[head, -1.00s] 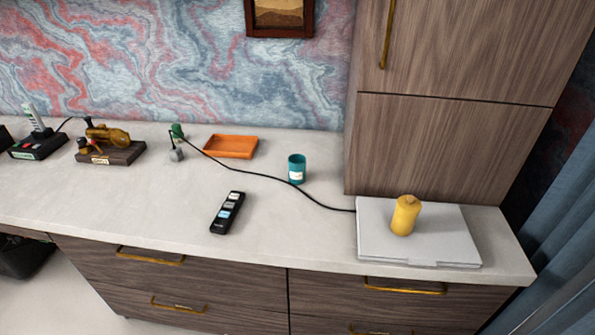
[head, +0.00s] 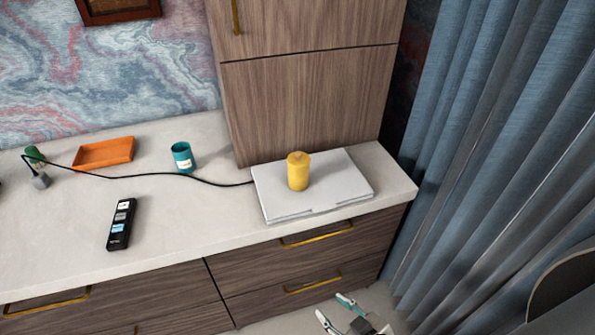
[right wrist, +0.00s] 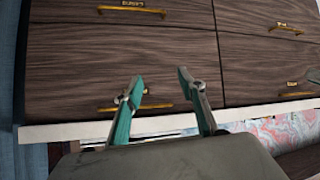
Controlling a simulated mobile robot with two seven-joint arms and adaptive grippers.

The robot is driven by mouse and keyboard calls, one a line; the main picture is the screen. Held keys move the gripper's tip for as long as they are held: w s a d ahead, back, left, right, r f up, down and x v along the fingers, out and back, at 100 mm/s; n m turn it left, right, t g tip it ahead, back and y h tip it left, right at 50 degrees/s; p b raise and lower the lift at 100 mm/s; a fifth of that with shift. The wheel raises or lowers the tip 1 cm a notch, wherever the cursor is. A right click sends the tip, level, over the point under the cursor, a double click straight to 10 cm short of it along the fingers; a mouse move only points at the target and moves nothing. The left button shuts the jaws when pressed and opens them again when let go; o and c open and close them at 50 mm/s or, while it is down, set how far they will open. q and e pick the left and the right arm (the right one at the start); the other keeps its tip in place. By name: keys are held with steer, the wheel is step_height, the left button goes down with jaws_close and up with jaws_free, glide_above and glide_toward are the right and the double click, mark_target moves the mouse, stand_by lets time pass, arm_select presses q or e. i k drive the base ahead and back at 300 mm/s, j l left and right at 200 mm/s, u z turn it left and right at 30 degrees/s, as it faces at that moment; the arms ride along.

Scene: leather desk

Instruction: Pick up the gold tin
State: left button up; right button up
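The gold tin (head: 298,172) is a small yellow-gold cylinder. It stands upright on the closed silver laptop (head: 345,172) near the right end of the counter. My right gripper (head: 336,309) is low at the bottom of the head view, in front of the drawers and below the counter top, well apart from the tin. Its two teal-tipped fingers are spread with nothing between them, as the right wrist view (right wrist: 160,88) also shows. The tin is not visible in the right wrist view. My left gripper is not in view.
A black cable runs from the laptop across the counter (head: 60,240). A teal cup (head: 183,158), an orange tray (head: 103,153) and a black remote-like device (head: 121,224) lie to the left. A tall cabinet (head: 310,90) rises behind the laptop. Blue curtains (head: 480,150) hang at right.

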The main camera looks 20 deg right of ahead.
mark_target(299, 180)
steer(key=k, duration=0.6)
steer(key=z, duration=1.4)
steer(key=j+z, duration=0.2)
steer(key=z, duration=0.2)
steer(key=j+z, duration=0.25)
steer(key=z, duration=0.2)
steer(key=j, duration=0.8)
steer(key=i+j, duration=0.1)
steer(key=j, duration=0.65)
